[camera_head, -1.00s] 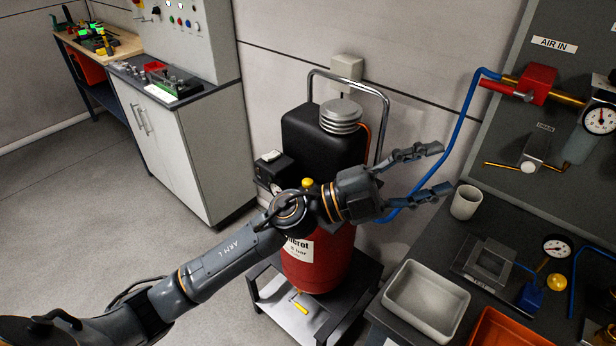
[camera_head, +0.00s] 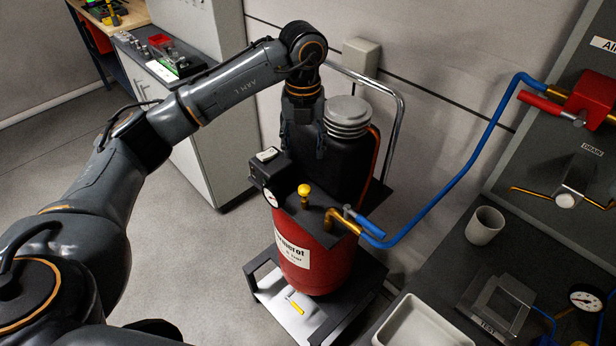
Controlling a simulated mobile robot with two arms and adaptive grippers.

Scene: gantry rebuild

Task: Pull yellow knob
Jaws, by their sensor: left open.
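A small yellow knob (camera_head: 305,190) stands upright on top of the red tank (camera_head: 318,258) of the compressor. My left gripper (camera_head: 303,148) hangs fingers down in front of the black motor housing (camera_head: 349,160), just above the knob in the picture. It is open and empty, and apart from the knob. My right gripper is not in view.
A black box with a gauge (camera_head: 269,171) sits left of the knob. A brass fitting with a blue hose (camera_head: 455,187) is on its right. A chrome handle (camera_head: 401,130) rises behind.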

